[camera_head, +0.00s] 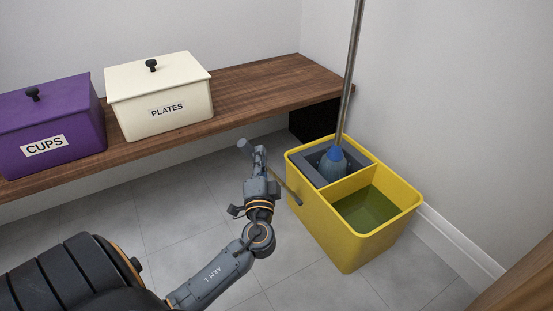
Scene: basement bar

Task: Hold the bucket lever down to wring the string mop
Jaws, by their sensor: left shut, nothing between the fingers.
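The yellow bucket (352,240) stands on the floor at the right. The string mop's metal pole (350,75) rises from it, leaning slightly right. The mop's blue collar (334,154) and grey-blue head sit in the grey wringer (313,158) at the bucket's far left. The lever (285,188) is a thin rod on the bucket's left side, running up and left toward my left gripper (259,156). The gripper is shut, with nothing seen between its fingers. It overlaps the lever's upper part in the picture; I cannot tell whether they touch. My right gripper is out of view.
Dark green water (366,208) lies in the bucket's right compartment. A wooden bench (270,85) along the wall carries a purple CUPS box (75,127) and a cream PLATES box (180,83). A wooden edge (525,285) shows at lower right. The tiled floor left of the bucket is clear.

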